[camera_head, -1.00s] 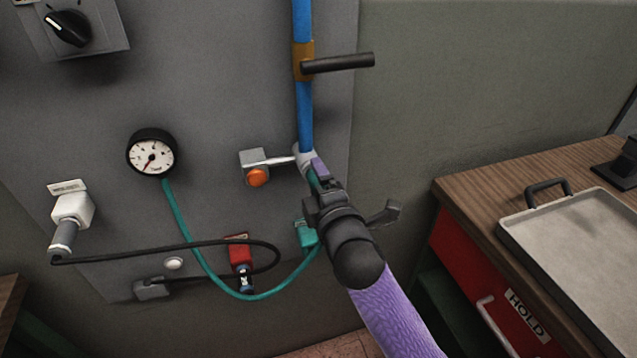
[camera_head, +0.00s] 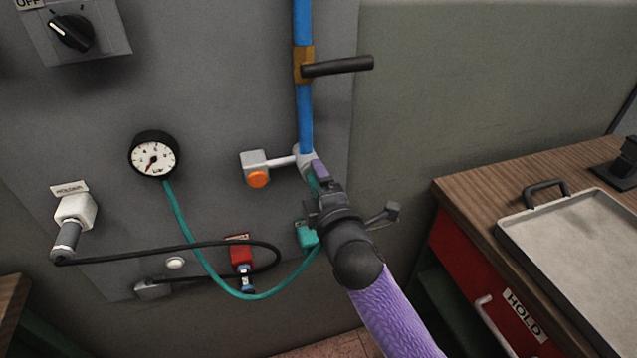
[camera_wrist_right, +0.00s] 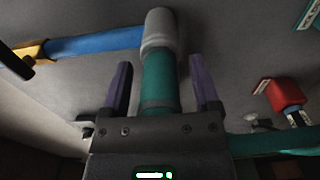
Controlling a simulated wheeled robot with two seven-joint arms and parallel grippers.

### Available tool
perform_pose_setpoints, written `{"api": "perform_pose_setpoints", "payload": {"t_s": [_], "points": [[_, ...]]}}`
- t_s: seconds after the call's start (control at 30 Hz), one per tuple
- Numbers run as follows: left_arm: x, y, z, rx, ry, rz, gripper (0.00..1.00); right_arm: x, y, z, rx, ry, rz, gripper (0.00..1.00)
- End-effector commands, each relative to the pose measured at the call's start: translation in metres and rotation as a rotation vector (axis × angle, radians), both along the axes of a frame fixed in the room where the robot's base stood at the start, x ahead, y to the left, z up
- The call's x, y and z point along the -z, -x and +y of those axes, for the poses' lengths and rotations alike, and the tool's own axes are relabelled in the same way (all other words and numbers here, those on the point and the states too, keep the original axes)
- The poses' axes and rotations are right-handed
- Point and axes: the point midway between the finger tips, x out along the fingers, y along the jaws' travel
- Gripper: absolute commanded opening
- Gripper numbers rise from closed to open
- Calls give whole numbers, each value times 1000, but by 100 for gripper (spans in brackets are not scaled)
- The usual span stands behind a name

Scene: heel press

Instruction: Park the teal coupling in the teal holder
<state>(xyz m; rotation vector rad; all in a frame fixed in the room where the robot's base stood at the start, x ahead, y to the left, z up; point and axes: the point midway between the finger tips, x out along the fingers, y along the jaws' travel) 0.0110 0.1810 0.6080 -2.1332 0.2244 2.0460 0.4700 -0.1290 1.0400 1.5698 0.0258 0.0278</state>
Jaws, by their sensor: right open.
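The teal coupling (camera_wrist_right: 158,80) is a teal sleeve, its end at the light grey fitting (camera_wrist_right: 161,30) below the blue pipe. In the head view a little of the coupling (camera_head: 313,180) shows beside my gripper. My right gripper (camera_wrist_right: 161,66) is open, its purple fingers on either side of the coupling, with visible gaps. It also shows in the head view (camera_head: 319,174). The teal holder (camera_head: 306,236) is on the panel just below and left of my right wrist, partly covered by it. My left gripper is out of view.
A teal hose (camera_head: 190,235) runs from the gauge (camera_head: 154,156) towards my right wrist. A black cable (camera_head: 160,248) crosses it near the red holder (camera_head: 241,253). A valve handle (camera_head: 340,66) juts from the blue pipe (camera_head: 305,120). A wooden bench with a metal tray (camera_head: 580,240) stands at right.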

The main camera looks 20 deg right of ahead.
Motion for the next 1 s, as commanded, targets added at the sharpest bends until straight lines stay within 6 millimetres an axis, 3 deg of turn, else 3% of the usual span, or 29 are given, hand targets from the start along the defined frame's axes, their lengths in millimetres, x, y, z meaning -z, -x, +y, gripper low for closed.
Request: {"api": "perform_pose_setpoints", "payload": {"t_s": [0.13, 0.5, 1.0], "points": [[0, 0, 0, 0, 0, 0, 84, 0, 0, 0, 0, 0, -1, 79], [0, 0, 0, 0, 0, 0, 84, 0, 0, 0, 0, -1, -1, 0], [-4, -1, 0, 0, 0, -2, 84, 0, 7, 0, -1, -1, -1, 0]]}}
